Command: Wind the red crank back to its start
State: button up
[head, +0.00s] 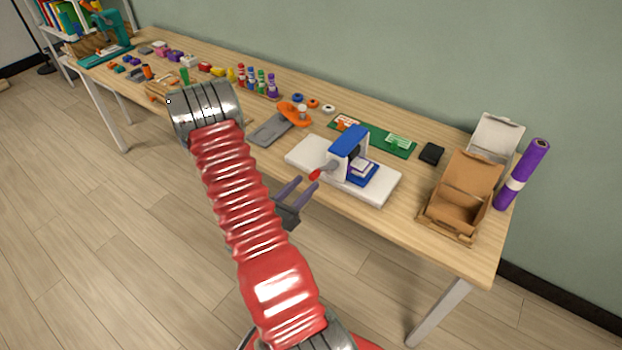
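The red crank handle (314,175) sticks out at the left side of a small device with a blue arched body (350,145). A grey crank arm (330,168) joins the handle to the body. The device stands on a white base (306,152) on the table, with a blue-and-white block (361,172) on its right side.
The wooden table (420,180) runs along the green wall. A cardboard box (462,192), a purple roll (522,175) and a black block (432,153) stand to the right. Several small items fill the far left.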

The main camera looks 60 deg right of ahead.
aim_at(311, 178)
jog(key=shift+s+d, duration=0.2)
jog(key=shift+d, duration=0.9)
jog(key=shift+s+d, duration=0.2)
jog(key=shift+d, duration=0.85)
grip_shut()
jog(key=shift+a, duration=0.1)
